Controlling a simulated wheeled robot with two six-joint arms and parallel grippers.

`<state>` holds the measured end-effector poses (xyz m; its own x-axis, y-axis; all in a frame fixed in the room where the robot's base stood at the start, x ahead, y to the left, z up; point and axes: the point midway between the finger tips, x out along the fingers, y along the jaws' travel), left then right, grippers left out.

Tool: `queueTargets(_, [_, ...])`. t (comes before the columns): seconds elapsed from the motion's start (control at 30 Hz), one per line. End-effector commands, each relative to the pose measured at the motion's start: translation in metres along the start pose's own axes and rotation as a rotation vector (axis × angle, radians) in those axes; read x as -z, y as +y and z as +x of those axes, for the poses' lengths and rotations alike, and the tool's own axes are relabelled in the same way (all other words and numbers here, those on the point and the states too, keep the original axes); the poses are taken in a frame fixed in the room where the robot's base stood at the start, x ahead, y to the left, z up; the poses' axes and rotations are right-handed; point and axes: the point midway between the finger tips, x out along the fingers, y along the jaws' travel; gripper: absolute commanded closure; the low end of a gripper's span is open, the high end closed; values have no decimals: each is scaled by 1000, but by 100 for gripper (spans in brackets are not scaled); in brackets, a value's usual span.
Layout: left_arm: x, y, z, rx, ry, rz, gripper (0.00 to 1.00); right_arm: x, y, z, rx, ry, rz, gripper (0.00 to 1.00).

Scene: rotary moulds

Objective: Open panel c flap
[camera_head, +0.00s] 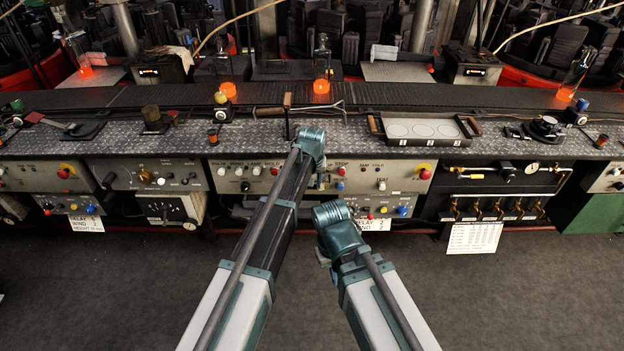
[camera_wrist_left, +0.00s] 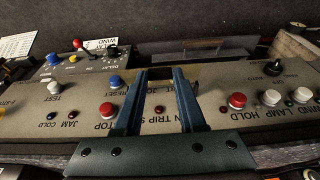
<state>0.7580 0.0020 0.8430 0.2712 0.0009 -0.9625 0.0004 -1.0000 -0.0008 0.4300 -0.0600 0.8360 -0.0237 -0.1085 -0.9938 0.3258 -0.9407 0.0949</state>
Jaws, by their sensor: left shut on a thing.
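Panel c is the grey control panel (camera_head: 401,178) in the middle of the console, with STOP and TEST labels. It fills the left wrist view (camera_wrist_left: 225,125). A pale-edged flap (camera_wrist_left: 235,44) with a reddish bar shows beyond its edge there. I cannot tell how far it is open. My left gripper (camera_head: 320,181) is at the panel front. In the left wrist view its two blue fingers (camera_wrist_left: 161,75) stand a little apart, tips near the flap. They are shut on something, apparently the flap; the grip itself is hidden. My right gripper (camera_head: 332,245) is lower, off the panel; its jaws are hidden.
Red, white and blue buttons sit close to the left fingers, including a red button (camera_wrist_left: 237,101). A tray with three circles (camera_head: 425,132) lies on the console top. A gauge panel (camera_head: 505,178) is at right. The floor (camera_head: 520,300) in front is clear.

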Motion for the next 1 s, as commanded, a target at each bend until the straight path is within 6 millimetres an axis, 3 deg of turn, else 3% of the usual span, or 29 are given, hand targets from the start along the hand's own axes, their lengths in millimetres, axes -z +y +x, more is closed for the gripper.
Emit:
queueTargets(0.03, [14,-1,-5,3,-42,-3,100,-1,1,-11,0,0,0,100])
queueTargets(0.3, [28,0,-9,2,-266,-2,100,-1,2,-24,0,0,0,100])
queueTargets(0.63, [39,-1,-11,2,-444,-2,100,-2,2,-26,0,0,0,100])
queueTargets(1.0, [41,-1,-13,1,-509,-1,100,-2,2,-25,0,0,0,100])
